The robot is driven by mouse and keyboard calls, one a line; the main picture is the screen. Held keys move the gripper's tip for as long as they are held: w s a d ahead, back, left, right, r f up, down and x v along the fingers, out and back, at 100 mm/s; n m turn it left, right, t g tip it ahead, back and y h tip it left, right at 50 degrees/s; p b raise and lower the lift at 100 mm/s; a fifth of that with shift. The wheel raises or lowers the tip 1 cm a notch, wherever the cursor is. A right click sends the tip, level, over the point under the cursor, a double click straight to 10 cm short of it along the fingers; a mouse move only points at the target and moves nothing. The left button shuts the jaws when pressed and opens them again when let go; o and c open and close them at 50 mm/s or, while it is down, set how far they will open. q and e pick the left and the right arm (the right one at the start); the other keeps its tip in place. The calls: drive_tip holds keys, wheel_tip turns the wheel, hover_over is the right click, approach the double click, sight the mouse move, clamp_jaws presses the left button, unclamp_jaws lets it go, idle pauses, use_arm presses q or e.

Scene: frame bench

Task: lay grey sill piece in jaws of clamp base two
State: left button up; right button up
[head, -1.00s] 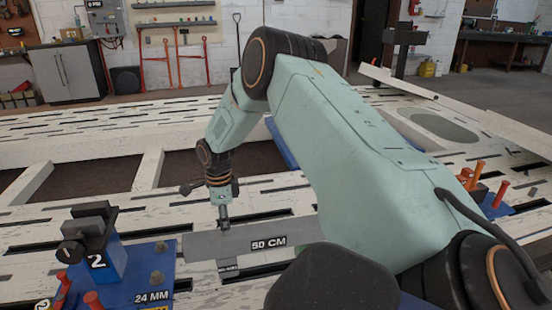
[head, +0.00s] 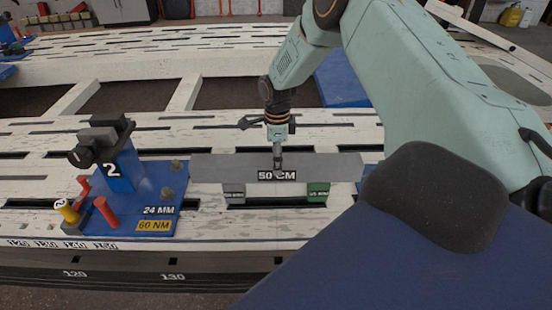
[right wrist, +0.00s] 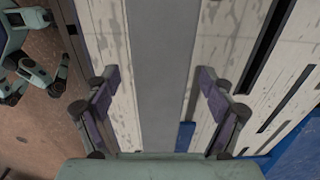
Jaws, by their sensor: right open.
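The grey sill piece (head: 222,168), marked 50 CM, lies level across a grey block (head: 234,193) and a green block (head: 317,191) on the white slotted bench. Clamp base two (head: 152,186) is blue, with a dark clamp head (head: 102,135) on its post, just left of the sill piece's left end. My right gripper (head: 278,170) points down at the middle of the sill piece. In the right wrist view my right gripper (right wrist: 160,100) is open, its fingers apart on either side of the sill piece (right wrist: 160,50). My left gripper is not seen.
Red and yellow pegs (head: 106,212) stand on the front of the clamp base. A blue plate (head: 342,80) lies behind my right arm. The white bench (head: 225,222) has dark slots and a front scale. Bare bench shows in front of the sill piece.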

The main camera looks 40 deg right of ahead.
drive_tip(key=shift+w+d+f, duration=0.1)
drive_tip(key=shift+w+f, duration=0.05)
drive_tip(key=shift+f, duration=0.55)
drive_tip(key=shift+r, duration=0.25)
drive_tip(key=shift+c, duration=0.8)
drive_tip(key=shift+f, duration=0.15)
drive_tip(key=c, duration=0.5)
clamp_jaws()
drive_tip(key=shift+w+r, duration=0.2)
